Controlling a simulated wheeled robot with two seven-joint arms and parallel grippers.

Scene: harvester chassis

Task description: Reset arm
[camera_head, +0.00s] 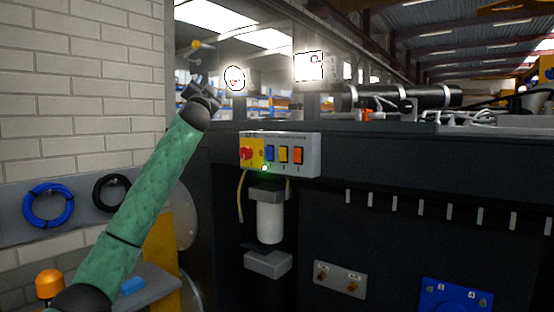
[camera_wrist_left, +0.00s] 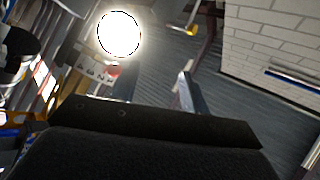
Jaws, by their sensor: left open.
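My left arm comes in from the lower left of the head view in a green sleeve. My left gripper (camera_head: 196,82) is raised at its upper end, in front of the hall background and above the level of the switch box. In the left wrist view its two fingers (camera_wrist_left: 155,88) stand apart with nothing seen between them. The gripper is open and empty. My right gripper is in neither view.
A dark machine chassis (camera_head: 400,165) fills the right. A grey switch box (camera_head: 308,155) with a red knob and coloured switches is on its front, above a white cylinder (camera_head: 270,222). Blue (camera_head: 48,205) and black (camera_head: 111,192) coils hang on the left wall.

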